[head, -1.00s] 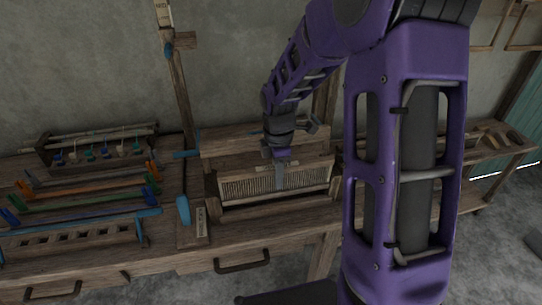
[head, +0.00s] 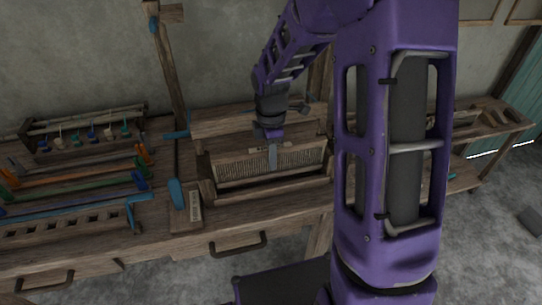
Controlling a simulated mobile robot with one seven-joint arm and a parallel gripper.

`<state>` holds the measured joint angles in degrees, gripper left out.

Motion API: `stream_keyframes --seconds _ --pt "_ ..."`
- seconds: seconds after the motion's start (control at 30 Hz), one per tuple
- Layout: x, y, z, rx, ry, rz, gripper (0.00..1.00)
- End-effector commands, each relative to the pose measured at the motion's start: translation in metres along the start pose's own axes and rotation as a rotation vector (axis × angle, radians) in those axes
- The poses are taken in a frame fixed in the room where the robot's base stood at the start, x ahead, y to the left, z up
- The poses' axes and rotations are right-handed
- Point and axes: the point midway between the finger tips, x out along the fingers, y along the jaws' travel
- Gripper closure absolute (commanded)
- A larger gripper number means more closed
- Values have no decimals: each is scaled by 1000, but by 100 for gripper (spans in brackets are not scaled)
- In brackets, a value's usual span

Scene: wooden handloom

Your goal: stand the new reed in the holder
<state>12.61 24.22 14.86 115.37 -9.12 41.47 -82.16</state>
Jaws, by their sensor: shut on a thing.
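The reed (head: 239,165), a long framed comb with fine pale teeth, stands near upright at the middle of the bench. My gripper (head: 273,156) is shut on the reed, with a grey finger down its front face right of centre. The reed is at the wooden holder (head: 230,193), a low frame with a front rail and end posts. I cannot tell whether the reed's lower edge is seated in it or just above. My purple arm hides the right side of the bench.
A rack (head: 85,132) with small coloured-tipped hooks stands at the back left. Coloured bars (head: 80,178) and a slotted wooden rail (head: 65,226) lie in front of it. A blue-handled tool (head: 177,194) and a labelled block (head: 194,207) are left of the holder.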

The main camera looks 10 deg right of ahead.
Motion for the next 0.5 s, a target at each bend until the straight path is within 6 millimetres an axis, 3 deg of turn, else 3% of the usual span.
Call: stream_keyframes --seconds 0.5 --pt "30 0 0 0 0 -1 100"
